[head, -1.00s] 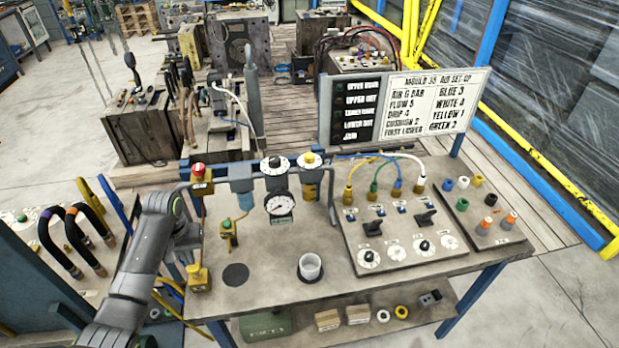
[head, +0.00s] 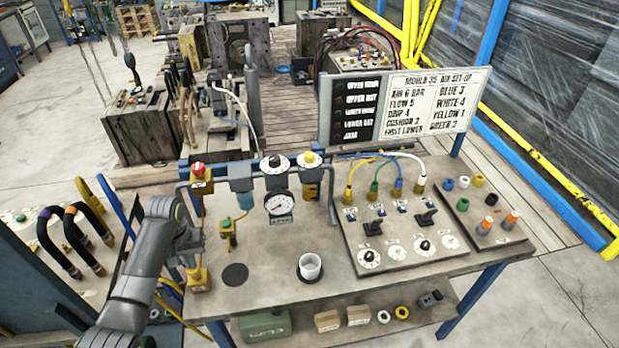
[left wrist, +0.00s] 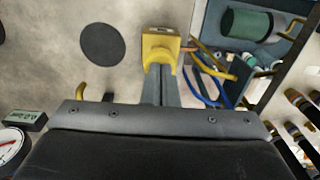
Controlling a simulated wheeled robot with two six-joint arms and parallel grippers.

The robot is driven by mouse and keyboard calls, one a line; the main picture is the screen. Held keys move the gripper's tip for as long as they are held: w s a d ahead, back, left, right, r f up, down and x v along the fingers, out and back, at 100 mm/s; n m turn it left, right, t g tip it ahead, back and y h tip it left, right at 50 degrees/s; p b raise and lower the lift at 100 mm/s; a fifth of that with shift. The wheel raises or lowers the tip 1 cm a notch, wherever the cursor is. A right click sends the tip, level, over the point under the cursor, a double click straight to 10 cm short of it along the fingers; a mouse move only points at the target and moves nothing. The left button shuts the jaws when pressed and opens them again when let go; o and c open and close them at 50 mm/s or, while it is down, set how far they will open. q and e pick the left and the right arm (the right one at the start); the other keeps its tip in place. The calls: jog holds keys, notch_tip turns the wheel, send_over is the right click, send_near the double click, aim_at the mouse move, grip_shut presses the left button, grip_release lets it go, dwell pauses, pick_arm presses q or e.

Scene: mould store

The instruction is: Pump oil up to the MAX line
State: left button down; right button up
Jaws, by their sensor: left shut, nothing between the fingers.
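A yellow block (head: 199,281), which may be the oil pump, stands at the left end of the bench; it also shows in the left wrist view (left wrist: 158,42). My left gripper (head: 187,263) is shut and empty, right at this block. In the left wrist view its closed fingers (left wrist: 161,82) point at the block and overlap its near edge; I cannot tell whether they touch. My right gripper is out of view.
A white cup (head: 310,267) and a dark round pad (head: 235,274) are on the bench (head: 270,295). The control panel (head: 405,240) fills the right. Hoses hang left of the block.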

pick_arm(q)
jog(key=shift+s+f+b, duration=0.1)
jog(key=shift+f+b, duration=0.2)
jog(key=shift+f, duration=0.6)
jog(key=shift+r+p, duration=0.75)
jog(key=shift+r, duration=1.2)
jog(key=shift+f+b, duration=0.6)
jog(key=shift+f, duration=0.95)
jog(key=shift+r, duration=0.1)
jog(key=shift+r+p, duration=0.55)
jog(key=shift+r, duration=0.9)
